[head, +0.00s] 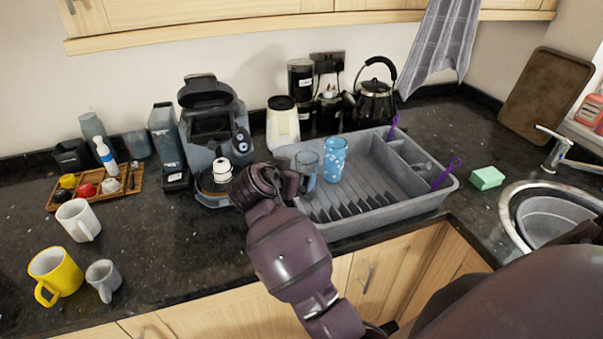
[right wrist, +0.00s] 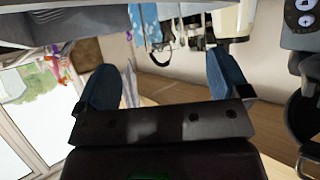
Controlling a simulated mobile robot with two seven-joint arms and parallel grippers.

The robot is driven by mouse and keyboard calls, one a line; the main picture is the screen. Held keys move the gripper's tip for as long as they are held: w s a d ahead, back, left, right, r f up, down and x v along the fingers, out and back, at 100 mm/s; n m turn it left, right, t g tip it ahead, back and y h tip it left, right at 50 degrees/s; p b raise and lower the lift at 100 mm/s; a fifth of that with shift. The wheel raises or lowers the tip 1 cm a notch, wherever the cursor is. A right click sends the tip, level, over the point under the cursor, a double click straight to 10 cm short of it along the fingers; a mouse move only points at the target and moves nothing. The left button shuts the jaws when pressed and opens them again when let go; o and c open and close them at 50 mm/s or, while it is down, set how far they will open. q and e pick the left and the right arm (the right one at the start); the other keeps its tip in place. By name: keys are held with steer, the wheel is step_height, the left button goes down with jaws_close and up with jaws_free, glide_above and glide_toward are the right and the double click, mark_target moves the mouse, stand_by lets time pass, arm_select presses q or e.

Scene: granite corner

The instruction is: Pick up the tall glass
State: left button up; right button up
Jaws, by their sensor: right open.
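Two glasses stand upright side by side in the grey dish rack (head: 365,220). One is a clear grey glass (head: 307,168); the other is a blue patterned glass (head: 335,158), slightly farther right and back. The blue glass also shows at the top of the right wrist view (right wrist: 145,20), beyond the fingertips. My right gripper (head: 287,184) is at the rack's left edge, just left of the clear glass, and partly hidden by its own wrist. In the right wrist view its two blue fingers (right wrist: 165,80) are wide apart with nothing held between them. My left gripper is out of view.
Purple-handled utensils (head: 446,173) stick up from the rack. Mugs (head: 55,273) stand at left; a sink (head: 545,215) is at right.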

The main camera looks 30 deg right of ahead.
mark_target(302, 169)
steer(key=x, duration=0.3)
steer(key=shift+w+d, duration=0.1)
steer(key=shift+d, duration=0.25)
steer(key=x, duration=0.2)
steer(key=p+x, duration=0.1)
steer(key=x, duration=0.1)
steer(key=shift+w+d+p, duration=0.3)
steer(key=shift+w, duration=0.15)
steer(key=shift+w+d+f, duration=0.25)
steer(key=shift+d+f, duration=0.1)
steer(key=shift+c, duration=0.2)
steer(key=c, duration=1.1)
